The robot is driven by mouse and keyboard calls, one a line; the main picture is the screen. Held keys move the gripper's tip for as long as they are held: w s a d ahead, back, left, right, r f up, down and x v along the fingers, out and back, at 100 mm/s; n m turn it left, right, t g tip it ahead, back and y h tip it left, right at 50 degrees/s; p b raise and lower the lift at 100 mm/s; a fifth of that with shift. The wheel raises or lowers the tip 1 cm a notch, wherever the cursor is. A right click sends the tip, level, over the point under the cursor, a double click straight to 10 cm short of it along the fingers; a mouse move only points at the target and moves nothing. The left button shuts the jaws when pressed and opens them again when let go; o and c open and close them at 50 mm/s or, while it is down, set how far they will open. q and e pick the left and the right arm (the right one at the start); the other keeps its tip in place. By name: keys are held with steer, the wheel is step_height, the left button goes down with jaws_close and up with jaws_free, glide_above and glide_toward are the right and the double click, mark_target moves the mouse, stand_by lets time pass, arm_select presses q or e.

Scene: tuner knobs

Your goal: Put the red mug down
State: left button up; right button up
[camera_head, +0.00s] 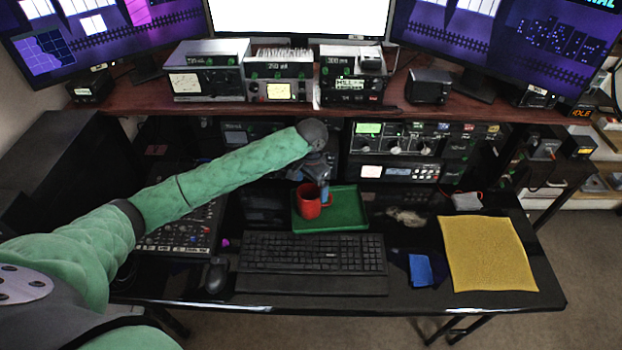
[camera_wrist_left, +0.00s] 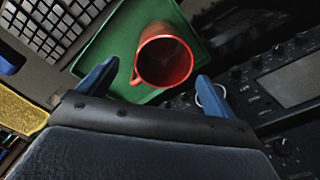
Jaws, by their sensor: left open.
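The red mug (camera_head: 308,203) stands upright on the left part of the green tray (camera_head: 345,211) in the head view. In the left wrist view the mug (camera_wrist_left: 166,58) shows its open top, and it looks empty. The green tray (camera_wrist_left: 104,44) lies under it. My left gripper (camera_head: 324,190) is just above and beside the mug. In the left wrist view its blue fingers are spread, with the mug beyond and between their tips. I cannot tell whether either finger touches it. My right gripper is not in view.
A black keyboard (camera_head: 312,254) lies in front of the tray. A yellow cloth (camera_head: 487,253) and a blue cloth (camera_head: 421,270) lie to the right. Radio gear (camera_head: 398,148) stands behind the tray, and a mixer (camera_head: 180,232) stands to the left. The tray's right part is bare.

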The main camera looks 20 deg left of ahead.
arm_select(q)
steer(key=shift+r+b, duration=0.6)
steer(key=shift+r, duration=1.8)
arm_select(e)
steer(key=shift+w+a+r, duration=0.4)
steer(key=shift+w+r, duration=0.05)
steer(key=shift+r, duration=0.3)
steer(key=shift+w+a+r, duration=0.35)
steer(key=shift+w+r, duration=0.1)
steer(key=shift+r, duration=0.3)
arm_select(q)
steer(key=shift+s+f, duration=0.1)
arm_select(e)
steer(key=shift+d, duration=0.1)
